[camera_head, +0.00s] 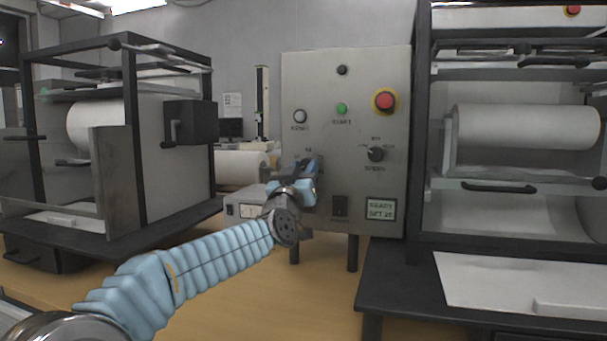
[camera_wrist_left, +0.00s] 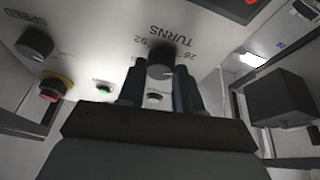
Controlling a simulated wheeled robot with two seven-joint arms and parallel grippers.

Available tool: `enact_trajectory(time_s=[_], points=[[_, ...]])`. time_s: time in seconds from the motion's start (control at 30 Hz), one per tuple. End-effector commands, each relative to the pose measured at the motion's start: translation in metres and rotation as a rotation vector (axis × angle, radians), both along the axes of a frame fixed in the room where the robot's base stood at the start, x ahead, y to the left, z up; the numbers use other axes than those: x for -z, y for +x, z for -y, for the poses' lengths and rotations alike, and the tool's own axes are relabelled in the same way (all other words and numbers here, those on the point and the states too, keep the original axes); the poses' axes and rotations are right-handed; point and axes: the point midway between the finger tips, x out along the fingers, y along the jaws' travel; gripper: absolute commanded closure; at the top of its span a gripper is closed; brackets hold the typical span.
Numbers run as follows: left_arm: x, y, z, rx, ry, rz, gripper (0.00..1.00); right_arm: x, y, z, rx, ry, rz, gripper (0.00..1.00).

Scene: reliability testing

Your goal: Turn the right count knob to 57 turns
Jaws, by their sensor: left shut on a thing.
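The grey control panel (camera_head: 350,110) stands upright in the middle of the head view. My left gripper (camera_head: 308,167) is at the panel's lower left and hides the knob there in that view. In the left wrist view, which shows the panel upside down, the dark round knob (camera_wrist_left: 161,60) labelled TURNS sits between the fingers of my left gripper (camera_wrist_left: 158,82), which is shut on it. The panel's small display (camera_head: 381,209) shows READY above a SET line that looks like 25. My right gripper is not in view.
The speed knob (camera_head: 376,154), red emergency button (camera_head: 385,101), green start button (camera_head: 341,109) and dark rocker switch (camera_head: 340,206) are close by on the panel. Roll machines flank it, with a black crank box (camera_head: 190,122) on the left one.

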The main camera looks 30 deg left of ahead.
Motion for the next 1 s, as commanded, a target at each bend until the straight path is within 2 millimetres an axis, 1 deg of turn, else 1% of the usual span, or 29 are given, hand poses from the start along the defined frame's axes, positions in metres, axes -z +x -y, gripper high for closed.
enact_trajectory(time_s=[0.03,0.3,0.43,0.57,0.63,0.8,1.0], points=[[0.003,0.000,0.000,0.000,0.024,-0.003,0.96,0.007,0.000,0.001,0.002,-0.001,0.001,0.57],[0.004,-0.001,-0.003,-0.003,0.231,-0.054,0.96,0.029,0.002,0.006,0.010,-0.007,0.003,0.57],[0.000,-0.001,-0.004,-0.004,0.352,-0.086,0.96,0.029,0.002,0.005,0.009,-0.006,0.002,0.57],[-0.005,-0.001,-0.005,-0.001,0.469,-0.116,0.96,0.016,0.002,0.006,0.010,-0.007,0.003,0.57],[-0.007,-0.001,-0.005,0.000,0.532,-0.133,0.96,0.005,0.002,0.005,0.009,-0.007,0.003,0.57],[-0.010,-0.001,-0.005,0.001,0.674,-0.168,0.96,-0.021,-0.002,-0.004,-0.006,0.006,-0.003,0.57],[-0.008,-0.001,-0.006,0.001,0.807,-0.198,0.96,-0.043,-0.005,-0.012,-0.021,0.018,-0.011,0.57]])
